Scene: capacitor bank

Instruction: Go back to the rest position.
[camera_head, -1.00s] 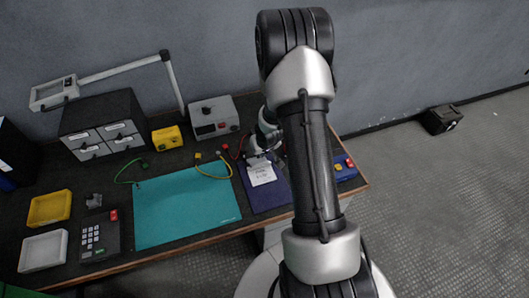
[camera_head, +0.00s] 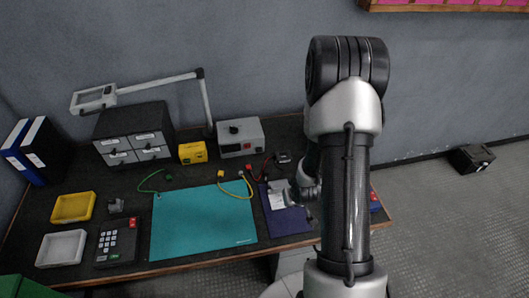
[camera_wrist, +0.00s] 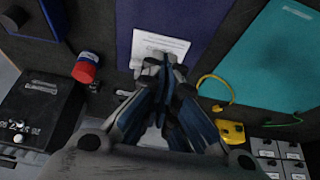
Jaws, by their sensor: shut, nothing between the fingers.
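My gripper (camera_wrist: 166,68) is shut and empty in the wrist view, its fingertips pointing toward the white paper on the dark blue board (camera_wrist: 190,15). In the head view my gripper (camera_head: 304,192) is partly hidden behind my arm. It appears over the dark blue board (camera_head: 290,223), to the right of the white paper (camera_head: 276,199). I cannot tell the exact height of the fingertips, but no contact is clear.
The workbench holds a teal mat (camera_head: 203,228), a grey power unit (camera_head: 240,138), a yellow box (camera_head: 193,152), a drawer unit (camera_head: 134,140) and a magnifier lamp (camera_head: 203,100). A red-and-blue cylinder (camera_wrist: 86,68) is near my gripper. A black case (camera_head: 470,158) lies on the floor.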

